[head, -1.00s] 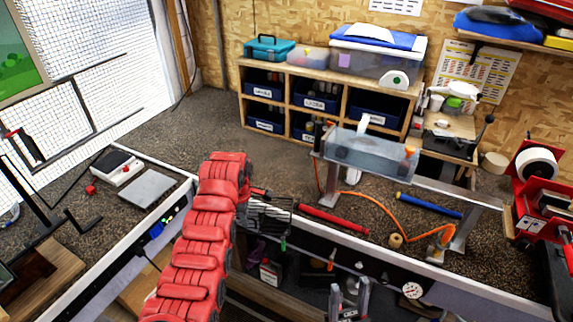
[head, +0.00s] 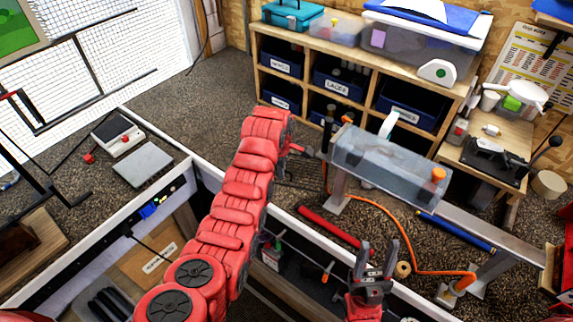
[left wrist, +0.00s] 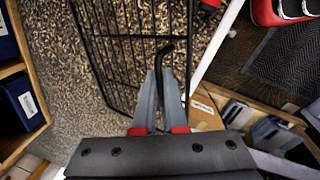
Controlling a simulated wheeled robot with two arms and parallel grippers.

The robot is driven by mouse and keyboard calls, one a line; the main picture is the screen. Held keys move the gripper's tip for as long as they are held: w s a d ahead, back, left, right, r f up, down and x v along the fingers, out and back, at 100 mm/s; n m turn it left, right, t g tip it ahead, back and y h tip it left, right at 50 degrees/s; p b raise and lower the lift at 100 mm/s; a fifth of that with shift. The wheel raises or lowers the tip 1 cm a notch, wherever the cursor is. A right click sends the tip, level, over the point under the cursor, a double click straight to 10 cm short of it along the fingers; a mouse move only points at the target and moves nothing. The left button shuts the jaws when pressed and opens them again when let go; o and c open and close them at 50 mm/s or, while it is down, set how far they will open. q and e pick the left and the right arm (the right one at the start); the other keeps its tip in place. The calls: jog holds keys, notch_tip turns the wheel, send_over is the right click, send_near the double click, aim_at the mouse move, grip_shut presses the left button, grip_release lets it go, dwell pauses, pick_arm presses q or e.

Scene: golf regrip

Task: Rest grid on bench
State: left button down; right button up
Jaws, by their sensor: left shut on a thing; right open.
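The black wire grid (head: 300,180) is low beside my left gripper (head: 305,152) in the head view, partly hidden by my red arm. In the left wrist view the grid (left wrist: 118,42) spans the upper middle, over the speckled bench (left wrist: 50,90). My left gripper (left wrist: 163,85) is shut on the grid at a bent black rod. I cannot tell whether the grid touches the bench. The bench (head: 215,105) shows a dark speckled top and a pale front edge. My right gripper (head: 378,250) is open and empty, in front of the bench edge.
A clear trough (head: 390,165) on a metal stand is right of the left gripper. A red tube (head: 335,228), blue tube (head: 455,232) and orange hose (head: 400,225) lie nearby. A cubby shelf (head: 345,65) stands behind.

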pick_arm(q)
jog(key=shift+s+f, duration=0.1)
jog(key=shift+f, duration=0.25)
send_over(283, 192)
notch_tip(283, 192, down, 4)
jog(key=shift+f, duration=0.1)
jog(key=shift+a+f+b, duration=0.1)
jog(key=shift+f+b, duration=0.3)
jog(key=shift+f, duration=0.3)
jog(key=shift+f+b, duration=0.45)
jog(key=shift+f, duration=0.15)
jog(key=shift+s+f, duration=0.2)
jog(key=shift+f, duration=0.05)
